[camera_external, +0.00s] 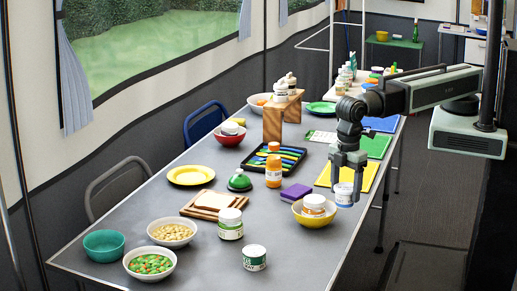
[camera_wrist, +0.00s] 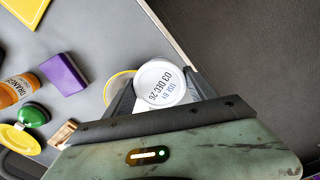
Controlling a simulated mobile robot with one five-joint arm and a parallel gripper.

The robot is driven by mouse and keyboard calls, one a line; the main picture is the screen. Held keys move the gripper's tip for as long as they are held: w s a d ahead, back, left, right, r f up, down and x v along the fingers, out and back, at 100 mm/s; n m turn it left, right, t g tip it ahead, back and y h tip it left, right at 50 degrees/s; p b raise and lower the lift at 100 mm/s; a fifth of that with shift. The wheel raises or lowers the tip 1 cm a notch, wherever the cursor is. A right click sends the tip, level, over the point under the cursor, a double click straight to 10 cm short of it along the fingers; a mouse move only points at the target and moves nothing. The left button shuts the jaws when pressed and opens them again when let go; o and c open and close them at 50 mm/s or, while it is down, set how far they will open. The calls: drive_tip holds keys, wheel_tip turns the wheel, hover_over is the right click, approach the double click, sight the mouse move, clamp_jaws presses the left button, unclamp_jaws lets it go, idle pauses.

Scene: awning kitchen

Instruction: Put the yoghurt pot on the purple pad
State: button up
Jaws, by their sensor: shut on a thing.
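The yoghurt pot (camera_external: 344,194), white with a blue band, is in my gripper (camera_external: 347,178) near the table's right edge. In the wrist view its white lid (camera_wrist: 160,83) with a printed use-by date faces the camera, between the two fingers of my gripper (camera_wrist: 163,92). The fingers are shut on the pot. I cannot tell how far it is above the table. The purple pad (camera_external: 296,193), a small thick block, lies left of the pot, behind the yellow bowl. It also shows in the wrist view (camera_wrist: 64,75), with nothing on it.
A yellow bowl (camera_external: 313,221) holding a jar stands close left of the pot. An orange bottle (camera_external: 273,172) stands left of the pad. A yellow mat (camera_external: 359,176) and a green mat (camera_external: 377,147) lie behind the gripper. The front right tabletop is clear.

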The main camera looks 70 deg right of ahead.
drive_tip(key=w+d+r+m+p, duration=0.2)
drive_tip(key=w+d, duration=0.4)
drive_tip(key=w, duration=0.3)
drive_tip(key=w+d+r+m+p, duration=0.25)
drive_tip(key=w+d, duration=0.35)
drive_tip(key=w, duration=0.4)
drive_tip(key=b, duration=0.9)
hover_over(297, 190)
drive_tip(key=shift+n, duration=0.45)
wheel_tip(297, 190, down, 8)
drive_tip(key=shift+w+d+f, duration=0.1)
drive_tip(key=shift+f, duration=0.15)
drive_tip(key=shift+r, duration=0.25)
drive_tip(key=shift+f, duration=0.15)
drive_tip(key=o, duration=1.7)
drive_tip(key=shift+c, duration=0.2)
wheel_tip(297, 190, up, 12)
drive_tip(key=p, duration=1.2)
drive_tip(key=shift+r, duration=0.2)
